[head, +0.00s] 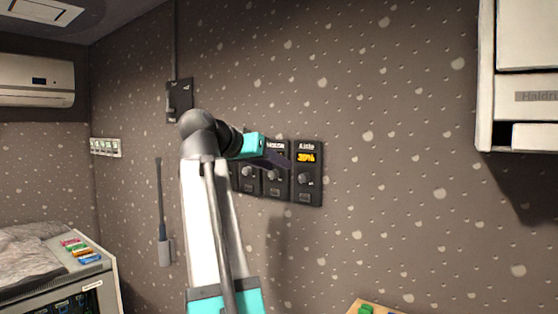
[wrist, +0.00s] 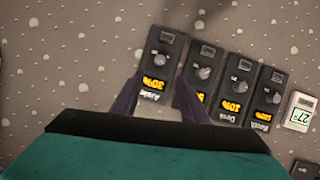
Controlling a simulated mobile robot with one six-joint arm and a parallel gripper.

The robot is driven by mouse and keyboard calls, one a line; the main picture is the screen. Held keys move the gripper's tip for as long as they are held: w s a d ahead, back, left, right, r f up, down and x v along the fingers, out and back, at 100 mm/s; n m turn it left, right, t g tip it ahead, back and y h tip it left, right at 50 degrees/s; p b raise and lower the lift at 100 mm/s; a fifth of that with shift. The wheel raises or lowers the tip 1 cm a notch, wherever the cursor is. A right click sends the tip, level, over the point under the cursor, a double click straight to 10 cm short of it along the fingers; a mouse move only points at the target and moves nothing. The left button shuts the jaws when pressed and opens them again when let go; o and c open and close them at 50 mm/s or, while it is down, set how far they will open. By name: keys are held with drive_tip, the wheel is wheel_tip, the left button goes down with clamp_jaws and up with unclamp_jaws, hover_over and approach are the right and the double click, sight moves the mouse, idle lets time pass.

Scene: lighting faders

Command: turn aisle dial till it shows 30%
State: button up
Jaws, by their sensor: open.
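The aisle dial panel (head: 313,190) is a dark wall unit labelled "Aisle", at the right end of a row. Its orange display (head: 306,157) appears to read 30%. Its grey knob (head: 304,178) sits below the display, with a button under it. In the wrist view the aisle panel is upside down, with its knob (wrist: 159,62) and display (wrist: 153,84) in sight. My gripper (wrist: 158,78) is open; its dark purple fingers lie on either side of the panel in that view. In the head view my gripper (head: 280,160) is in front of the neighbouring panel. No contact with the knob is visible.
Similar dial panels adjoin it, including Desk (wrist: 238,88) and another (wrist: 268,95); my arm partly hides the row in the head view. A white thermostat (wrist: 299,112) shows 27°. A white cabinet (head: 525,85) hangs at upper right. The wall between is bare.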

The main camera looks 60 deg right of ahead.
drive_tip(key=shift+p+v, duration=0.45)
drive_tip(key=shift+v, duration=0.35)
